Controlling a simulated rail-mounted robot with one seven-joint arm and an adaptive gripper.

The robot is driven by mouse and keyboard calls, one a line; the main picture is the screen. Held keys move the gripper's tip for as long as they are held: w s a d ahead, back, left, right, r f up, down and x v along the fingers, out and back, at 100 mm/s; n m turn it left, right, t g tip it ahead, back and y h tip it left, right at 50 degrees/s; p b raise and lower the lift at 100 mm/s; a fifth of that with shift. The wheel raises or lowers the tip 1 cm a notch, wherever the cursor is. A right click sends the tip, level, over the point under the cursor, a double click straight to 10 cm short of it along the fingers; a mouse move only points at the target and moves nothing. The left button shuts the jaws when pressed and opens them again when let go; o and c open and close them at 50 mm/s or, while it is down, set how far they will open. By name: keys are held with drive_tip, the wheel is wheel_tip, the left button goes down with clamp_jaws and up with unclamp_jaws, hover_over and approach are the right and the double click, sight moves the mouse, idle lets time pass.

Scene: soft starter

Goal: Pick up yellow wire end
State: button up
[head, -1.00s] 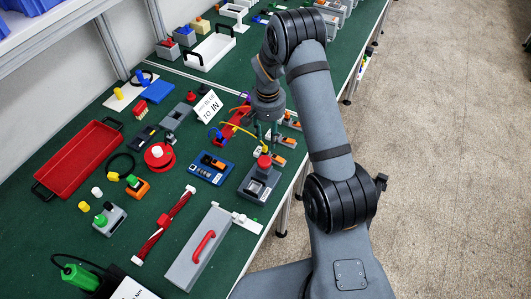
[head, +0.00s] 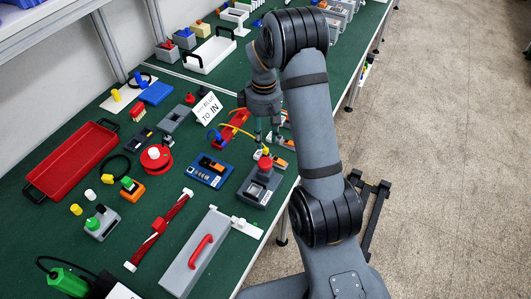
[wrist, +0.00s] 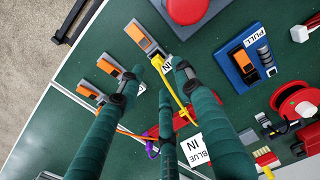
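The yellow wire end (wrist: 158,64) is a yellow plug. In the wrist view it lies between my fingertips, beside a grey-and-orange connector (wrist: 144,38); I cannot tell whether it touches the connector. Its yellow wire (wrist: 176,92) runs back towards a red block (wrist: 181,122), partly hidden by my fingers. In the head view the yellow end (head: 266,151) shows just behind the red button, and its wire (head: 233,131) arcs to the left. My gripper (wrist: 157,75) has its green fingers spread around the yellow end with gaps visible. In the head view my gripper (head: 264,137) points down.
A red push button (head: 264,164) on a grey box stands close in front of my gripper. A blue connector block (head: 209,170) lies to its left. More orange connectors (wrist: 108,66) and a "BLUE TO IN" sign (head: 207,109) are near. The table edge is close on the right.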

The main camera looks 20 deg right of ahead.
sight(266, 148)
drive_tip(key=f, duration=0.2)
drive_tip(key=f+p, duration=0.1)
drive_tip(key=f, duration=0.2)
drive_tip(key=shift+s+d+f, duration=0.1)
drive_tip(key=shift+d+f, duration=0.1)
drive_tip(key=c, duration=0.4)
clamp_jaws()
